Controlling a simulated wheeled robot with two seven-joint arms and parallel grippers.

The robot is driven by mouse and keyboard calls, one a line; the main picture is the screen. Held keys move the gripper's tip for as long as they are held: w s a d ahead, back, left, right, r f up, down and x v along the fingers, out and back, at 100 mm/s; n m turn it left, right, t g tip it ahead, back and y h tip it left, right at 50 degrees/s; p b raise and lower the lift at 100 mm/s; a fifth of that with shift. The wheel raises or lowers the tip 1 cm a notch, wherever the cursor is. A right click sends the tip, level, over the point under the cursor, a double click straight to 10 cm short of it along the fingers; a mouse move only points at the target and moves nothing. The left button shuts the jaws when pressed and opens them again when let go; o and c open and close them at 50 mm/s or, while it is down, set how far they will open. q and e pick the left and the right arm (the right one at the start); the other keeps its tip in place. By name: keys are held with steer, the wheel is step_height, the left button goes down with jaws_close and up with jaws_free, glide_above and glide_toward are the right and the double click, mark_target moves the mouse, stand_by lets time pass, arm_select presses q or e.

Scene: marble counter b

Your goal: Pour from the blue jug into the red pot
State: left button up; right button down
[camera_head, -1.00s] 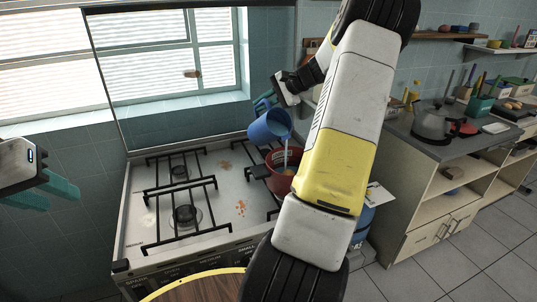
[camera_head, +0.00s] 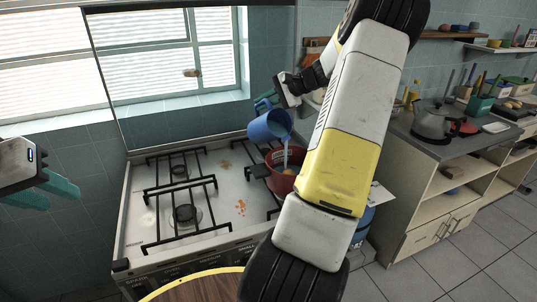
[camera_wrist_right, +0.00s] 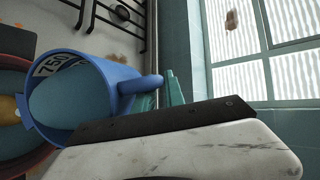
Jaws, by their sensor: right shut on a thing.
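The blue jug (camera_head: 268,127) is tilted over the red pot (camera_head: 279,158), with its mouth down to the right. A light blue stream runs from its lip into the pot. The pot stands on the right part of the stove, partly hidden by my right arm. My right gripper (camera_head: 268,100) is shut on the jug's handle. In the right wrist view the jug (camera_wrist_right: 128,76) shows its open mouth, with blue inside and a marking on the inner wall, and my teal fingers (camera_wrist_right: 160,95) are at its handle. My left gripper (camera_head: 62,190) is open and empty at the far left.
The stove (camera_head: 222,190) has black grates and orange stains. A round wooden table (camera_head: 205,287) with a yellow rim is in front. A kettle (camera_head: 437,122) stands on the counter at right. A window is behind the stove.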

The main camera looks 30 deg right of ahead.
mark_target(269, 103)
steer(key=shift+s+d+r+n+t+y+p, duration=0.15)
steer(key=shift+s+n+t+y+p, duration=0.15)
steer(key=shift+s+t, duration=0.45)
steer(key=shift+s+d+r+n+t+y+p, duration=0.2)
steer(key=shift+s+t+y+p, duration=0.15)
steer(key=shift+s+t, duration=0.4)
stand_by(3.7)
steer(key=shift+s+d+r+n+t+y, duration=0.1)
steer(key=shift+s+r+t, duration=0.15)
steer(key=shift+s, duration=0.25)
steer(key=shift+s+d+r+n+t+y, duration=0.1)
steer(key=shift+s+r+t, duration=0.1)
steer(key=shift+s, duration=0.35)
steer(key=shift+s+d+r+n+t+y, duration=0.1)
steer(key=shift+s+r+t, duration=0.15)
steer(key=shift+s, duration=0.25)
stand_by(0.4)
steer(key=shift+s+f+t, duration=0.15)
steer(key=shift+s+t, duration=0.15)
steer(key=shift+s, duration=0.2)
stand_by(0.3)
